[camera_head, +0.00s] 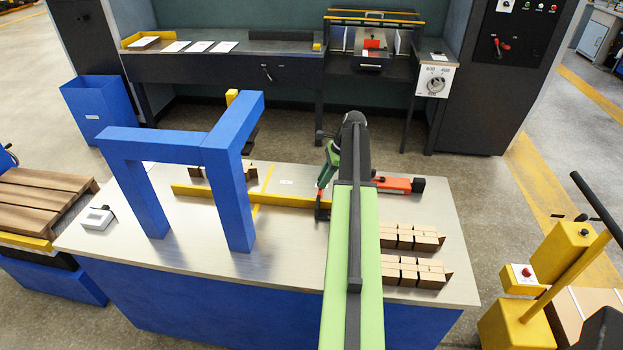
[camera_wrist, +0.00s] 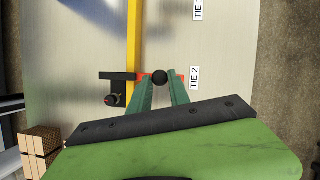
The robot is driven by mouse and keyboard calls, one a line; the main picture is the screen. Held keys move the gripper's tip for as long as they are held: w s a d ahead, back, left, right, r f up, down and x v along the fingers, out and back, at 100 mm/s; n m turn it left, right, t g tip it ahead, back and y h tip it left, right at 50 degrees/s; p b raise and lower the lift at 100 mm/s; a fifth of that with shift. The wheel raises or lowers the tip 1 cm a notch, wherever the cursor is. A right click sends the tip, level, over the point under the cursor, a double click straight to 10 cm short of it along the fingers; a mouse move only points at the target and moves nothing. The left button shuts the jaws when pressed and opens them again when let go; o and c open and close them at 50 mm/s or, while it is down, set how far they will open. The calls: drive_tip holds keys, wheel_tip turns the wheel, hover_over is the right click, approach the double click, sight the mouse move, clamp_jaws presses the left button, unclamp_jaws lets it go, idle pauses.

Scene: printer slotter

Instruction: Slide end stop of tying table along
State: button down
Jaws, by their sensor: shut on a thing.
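The tying table (camera_head: 290,275) has a pale top, and a yellow fence (camera_head: 250,196) runs along it. The end stop (camera_head: 322,213), orange-red with a black block, sits across the fence and is partly hidden by my arm. In the wrist view its red bar crosses the yellow fence, with the black block (camera_wrist: 118,76) on the left. My gripper (camera_head: 322,190) reaches down to it. In the wrist view my fingers (camera_wrist: 161,85) are shut on the stop's round black knob (camera_wrist: 160,77). The label TIE 2 (camera_wrist: 194,78) is just right of the knob; TIE 1 (camera_wrist: 197,10) is farther up.
A blue frame (camera_head: 185,146) spans the fence on the left. Several brown bundles (camera_head: 410,272) stand at the table's near right. An orange tool with a black end (camera_head: 397,184) lies right of my arm.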

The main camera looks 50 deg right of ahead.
drive_tip(key=shift+a, duration=0.15)
drive_tip(key=c, duration=1.3)
unclamp_jaws()
drive_tip(key=shift+o, duration=0.5)
drive_tip(key=shift+w, duration=0.1)
drive_tip(key=shift+r, duration=0.1)
drive_tip(key=p+v, duration=1.6)
drive_tip(key=v, duration=0.1)
